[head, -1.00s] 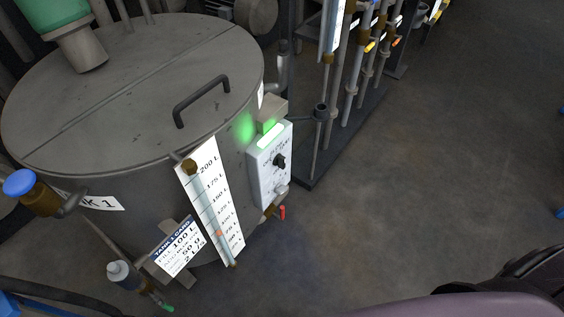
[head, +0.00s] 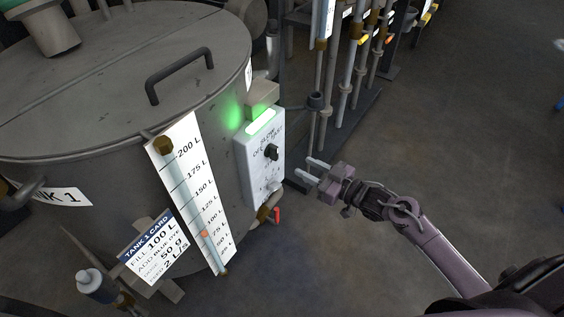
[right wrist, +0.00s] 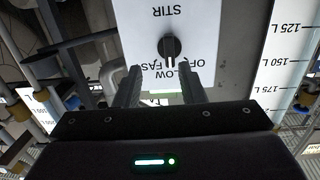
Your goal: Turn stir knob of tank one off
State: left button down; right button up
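The stir knob (head: 271,152) is a small black knob on a white control box (head: 250,172) on the side of tank one (head: 205,100). A green light glows on top of the box. In the right wrist view the knob (right wrist: 171,47) sits just beyond and between my fingers, with STIR, OFF, SLOW and FAST lettering around it. My right gripper (head: 312,171) is open and empty, to the right of the box and apart from the knob; its two fingers also show in the right wrist view (right wrist: 158,88). My left gripper is not in view.
A level gauge (head: 193,190) and a tank card (head: 158,247) are on the tank left of the box. A red-handled valve (head: 277,215) is below the box. Pipes (head: 350,80) stand behind. The floor at right is clear.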

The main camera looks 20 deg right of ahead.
aim_at(277, 150)
jog(key=shift+n+y, duration=0.4)
jog(key=shift+y, duration=0.1)
jog(key=w+a, duration=0.2)
jog(key=w+a+r, duration=0.1)
jog(key=w+a, duration=0.1)
jog(key=w+a+r, duration=0.1)
jog(key=w, duration=0.1)
jog(key=shift+a+r, duration=0.25)
jog(key=shift+a, duration=0.15)
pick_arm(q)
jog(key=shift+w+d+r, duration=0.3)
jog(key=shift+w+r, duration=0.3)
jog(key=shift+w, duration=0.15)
pick_arm(e)
grip_shut()
